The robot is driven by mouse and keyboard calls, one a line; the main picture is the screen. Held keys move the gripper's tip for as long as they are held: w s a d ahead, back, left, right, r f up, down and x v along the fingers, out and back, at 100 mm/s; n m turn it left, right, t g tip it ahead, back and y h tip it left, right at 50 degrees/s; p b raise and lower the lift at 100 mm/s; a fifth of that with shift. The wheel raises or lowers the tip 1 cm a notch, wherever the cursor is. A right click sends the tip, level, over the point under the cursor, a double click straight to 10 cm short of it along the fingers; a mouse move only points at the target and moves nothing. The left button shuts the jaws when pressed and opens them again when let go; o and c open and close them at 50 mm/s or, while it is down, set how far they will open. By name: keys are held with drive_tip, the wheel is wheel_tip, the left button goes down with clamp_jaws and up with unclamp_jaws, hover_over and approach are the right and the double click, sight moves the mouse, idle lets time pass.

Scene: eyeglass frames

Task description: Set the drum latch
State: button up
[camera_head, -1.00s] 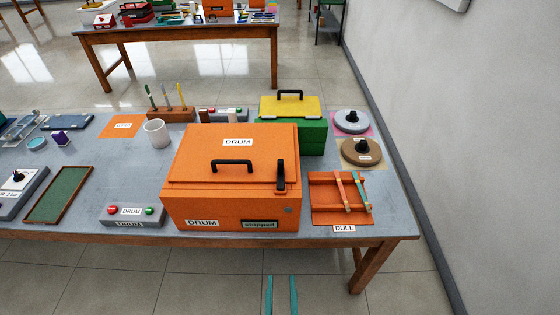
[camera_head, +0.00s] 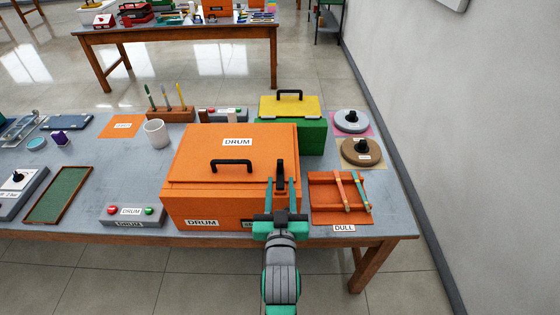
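The orange drum box (camera_head: 205,160) stands on the near part of the table, its lid down, with a black handle and "DRUM" labels. Its black latch (camera_head: 280,172) sits upright at the right front edge of the lid. My gripper (camera_head: 281,184) is in front of the box's right front. Its two teal fingers are apart, one on each side of the latch in the picture. I cannot tell whether they touch it. The latch's lower part and most of the "stopped" display are hidden behind my gripper.
The drum button box (camera_head: 132,214) is left of the drum. The orange "DULL" rack (camera_head: 322,204) with sticks lies close on the right. A green case with a yellow lid (camera_head: 290,107) and two round discs stand behind. A white mug (camera_head: 156,133) is at the back left.

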sight(279, 165)
drive_tip(key=w, duration=0.8)
drive_tip(key=shift+w, duration=0.1)
drive_tip(key=shift+w+a, duration=0.2)
drive_tip(key=shift+w, duration=0.55)
drive_tip(key=shift+d, duration=0.1)
drive_tip(key=shift+w+d, duration=0.1)
clamp_jaws()
